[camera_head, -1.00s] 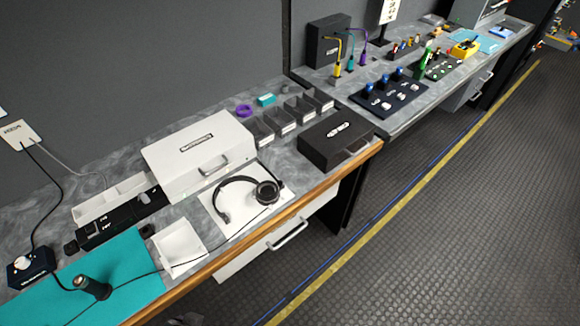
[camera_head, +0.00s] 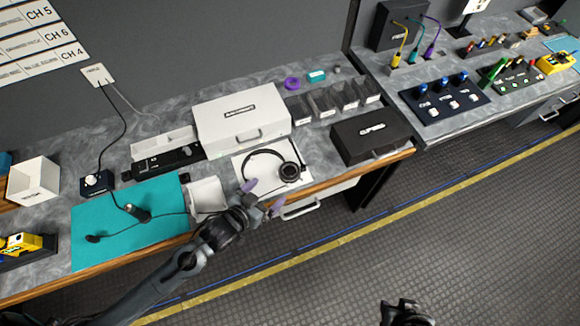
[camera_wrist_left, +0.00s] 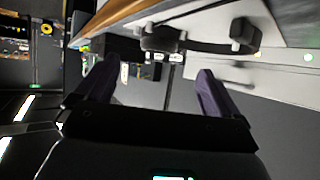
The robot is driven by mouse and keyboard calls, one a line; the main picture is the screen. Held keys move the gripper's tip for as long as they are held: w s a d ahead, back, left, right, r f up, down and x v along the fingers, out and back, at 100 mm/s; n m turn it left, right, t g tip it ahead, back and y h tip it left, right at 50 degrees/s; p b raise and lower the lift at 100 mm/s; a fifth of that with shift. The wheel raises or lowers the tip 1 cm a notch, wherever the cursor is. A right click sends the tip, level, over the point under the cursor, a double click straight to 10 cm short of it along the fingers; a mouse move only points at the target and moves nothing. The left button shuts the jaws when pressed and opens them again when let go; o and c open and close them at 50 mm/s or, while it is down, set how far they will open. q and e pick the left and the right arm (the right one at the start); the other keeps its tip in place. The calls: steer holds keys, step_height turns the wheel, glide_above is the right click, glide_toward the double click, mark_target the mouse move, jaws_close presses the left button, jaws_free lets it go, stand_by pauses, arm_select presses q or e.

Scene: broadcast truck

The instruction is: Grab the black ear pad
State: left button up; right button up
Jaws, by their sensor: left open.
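A headset with a thin dark headband lies on a white mat (camera_head: 240,159) near the bench's front edge. Its black ear pad (camera_head: 289,172) is at the right end of the band. My left gripper (camera_head: 264,196) is open and empty, with purple fingertips spread just in front of the mat, left of and nearer than the ear pad. In the left wrist view the open fingers (camera_wrist_left: 158,78) point toward the headset, whose dark round part (camera_wrist_left: 160,38) shows beyond them. A dark part of my right arm (camera_head: 405,312) shows at the bottom; its fingers cannot be made out.
A white drawer box (camera_head: 243,118) stands behind the headset and a black case (camera_head: 372,137) to its right. A small white tray (camera_head: 207,195) is to its left, beside a teal mat (camera_head: 100,222). The wooden bench edge (camera_head: 330,177) runs in front.

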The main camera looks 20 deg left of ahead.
arm_select(q)
steer(key=shift+w+t+h, duration=0.3)
steer(key=shift+w+t, duration=0.1)
steer(key=shift+w, duration=0.35)
glide_toward(295, 165)
steer(key=shift+w+d+f, duration=0.15)
steer(key=shift+w+f, duration=0.15)
steer(key=shift+f, duration=0.25)
steer(key=x, duration=0.4)
steer(key=shift+w+r+b, duration=0.2)
steer(key=shift+w+b, duration=0.05)
steer(key=shift+b, duration=0.1)
steer(key=shift+w+f, duration=0.25)
steer(key=shift+w, duration=0.15)
steer(key=shift+c, duration=0.3)
steer(key=c, duration=1)
